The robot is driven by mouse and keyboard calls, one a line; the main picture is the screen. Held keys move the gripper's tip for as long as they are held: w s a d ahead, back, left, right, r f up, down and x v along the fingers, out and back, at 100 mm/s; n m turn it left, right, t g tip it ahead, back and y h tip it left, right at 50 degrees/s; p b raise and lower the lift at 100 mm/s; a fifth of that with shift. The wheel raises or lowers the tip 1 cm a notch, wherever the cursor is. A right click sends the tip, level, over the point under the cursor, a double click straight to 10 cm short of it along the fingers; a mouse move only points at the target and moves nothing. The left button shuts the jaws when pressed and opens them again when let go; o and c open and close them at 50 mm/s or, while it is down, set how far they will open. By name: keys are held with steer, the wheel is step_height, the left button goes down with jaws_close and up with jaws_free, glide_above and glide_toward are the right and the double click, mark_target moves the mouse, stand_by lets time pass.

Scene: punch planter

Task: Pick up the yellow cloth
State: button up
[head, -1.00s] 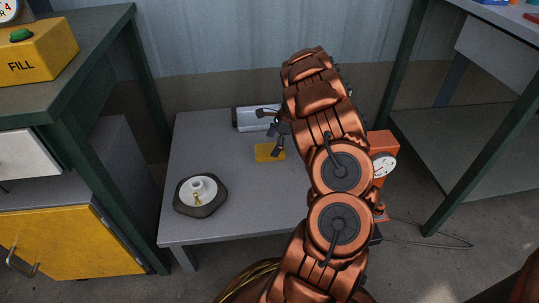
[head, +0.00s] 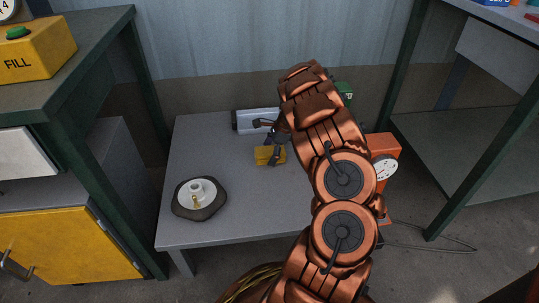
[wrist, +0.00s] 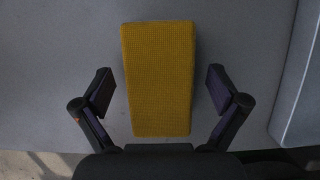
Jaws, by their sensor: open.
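The yellow cloth (head: 268,157) lies flat on the low grey table (head: 225,160), near its back middle. In the wrist view the cloth (wrist: 158,75) is a textured yellow rectangle, its long side running away from my gripper. My gripper (wrist: 160,92) is open, with one finger on each side of the cloth's near half and a gap on both sides. In the head view my gripper (head: 270,142) is over the cloth, and part of the cloth is hidden behind it. I cannot tell how high the fingers are above the table.
A silver-grey object (head: 243,121) lies behind the cloth. A dark dish with a white round part (head: 200,197) sits at the table's front left. An orange device with a dial (head: 385,155) stands at right, partly behind my arm. The table's left middle is clear.

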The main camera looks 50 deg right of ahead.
mark_target(266, 151)
steer(key=shift+f+p, duration=0.2)
steer(key=shift+p, duration=0.15)
stand_by(0.6)
steer(key=c, duration=1.3)
steer(key=shift+c, duration=0.3)
steer(key=shift+r+b, duration=0.15)
steer(key=shift+b, duration=0.5)
step_height(266, 151, up, 4)
steer(key=p, duration=0.2)
steer(key=shift+w+p, duration=0.1)
steer(key=shift+p, duration=0.2)
steer(key=shift+s+a, duration=0.4)
steer(key=shift+s, duration=0.2)
steer(key=s+a+p, duration=0.1)
steer(key=s+a, duration=0.1)
steer(key=s, duration=0.1)
steer(key=s+a+r+p, duration=0.1)
steer(key=s+a, duration=0.2)
steer(key=s+a+p, duration=0.2)
steer(key=s, duration=0.2)
steer(key=shift+a+r, duration=0.15)
steer(key=shift+a, duration=0.25)
steer(key=shift+s+a, duration=0.6)
steer(key=shift+s, duration=0.25)
